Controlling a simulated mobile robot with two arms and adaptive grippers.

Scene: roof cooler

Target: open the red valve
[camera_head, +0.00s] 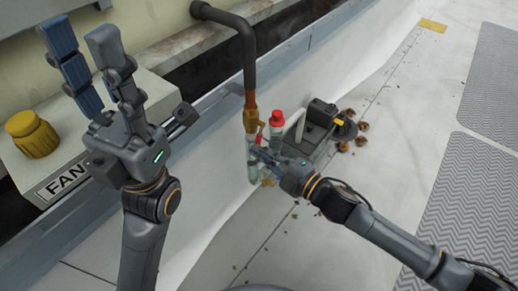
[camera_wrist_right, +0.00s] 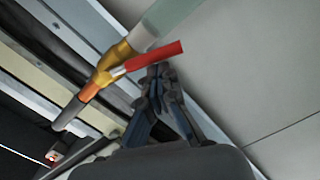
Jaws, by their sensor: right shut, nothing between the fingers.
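The red valve handle (camera_wrist_right: 153,57) is a straight lever on a brass valve body (camera_wrist_right: 108,66) in the right wrist view. In the head view the lever (camera_head: 259,136) is small and partly hidden beside the copper and brass pipe section (camera_head: 250,120). My right gripper (camera_head: 256,153) is shut and empty, with its fingertips just below the lever. In the wrist view the fingertips (camera_wrist_right: 158,72) are close to the lever's side near its free end; I cannot tell whether they touch. My left gripper (camera_head: 82,38) is raised at the left, open and empty.
A dark pipe (camera_head: 246,50) runs down into the valve, with a clear tube (camera_head: 253,168) below. A red-capped bottle (camera_head: 277,118) and a dark pump-like device (camera_head: 318,125) stand close by. A FAN box (camera_head: 75,150) with a yellow knob (camera_head: 32,134) is at left.

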